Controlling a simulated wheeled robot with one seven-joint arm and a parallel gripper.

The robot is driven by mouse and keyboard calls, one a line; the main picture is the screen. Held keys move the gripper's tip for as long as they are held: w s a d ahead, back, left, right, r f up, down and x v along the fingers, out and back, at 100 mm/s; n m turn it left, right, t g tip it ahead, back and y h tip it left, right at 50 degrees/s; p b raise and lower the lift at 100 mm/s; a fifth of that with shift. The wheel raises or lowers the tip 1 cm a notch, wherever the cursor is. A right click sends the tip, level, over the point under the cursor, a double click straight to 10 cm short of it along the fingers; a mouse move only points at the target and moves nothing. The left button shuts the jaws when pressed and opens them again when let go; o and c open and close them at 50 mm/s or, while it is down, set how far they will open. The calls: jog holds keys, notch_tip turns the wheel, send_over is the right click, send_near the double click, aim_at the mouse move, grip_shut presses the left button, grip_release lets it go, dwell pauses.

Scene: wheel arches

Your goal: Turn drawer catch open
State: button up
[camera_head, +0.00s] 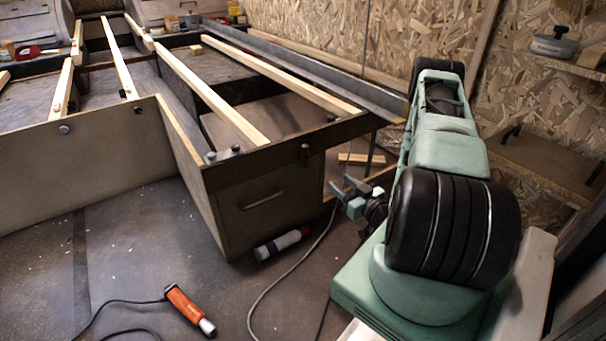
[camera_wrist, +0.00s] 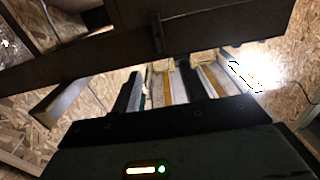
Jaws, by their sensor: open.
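The drawer front (camera_head: 240,215) is a brown panel with a bar handle (camera_head: 262,199), under the front corner of a bed-like frame. It looks closed. A small dark catch (camera_head: 305,152) sits on the dark rail above the drawer, near its right side. The catch also shows in the wrist view (camera_wrist: 157,30), looking upright against the rail. My gripper (camera_head: 343,190) is right of the drawer and lower than the catch in the head view. In the wrist view my gripper (camera_wrist: 160,70) has its two dark fingers apart with nothing between them, below the catch and apart from it in the picture.
Wooden slats (camera_head: 210,95) cross the frame. A chipboard wall (camera_head: 310,35) stands behind. A shelf (camera_head: 550,165) is at right.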

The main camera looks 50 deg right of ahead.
aim_at(307, 155)
jog(key=b+x, duration=0.6)
jog(key=x, duration=1)
jog(key=shift+d, duration=0.15)
jog(key=shift+w+d, duration=0.15)
jog(key=shift+w, duration=0.35)
grip_shut()
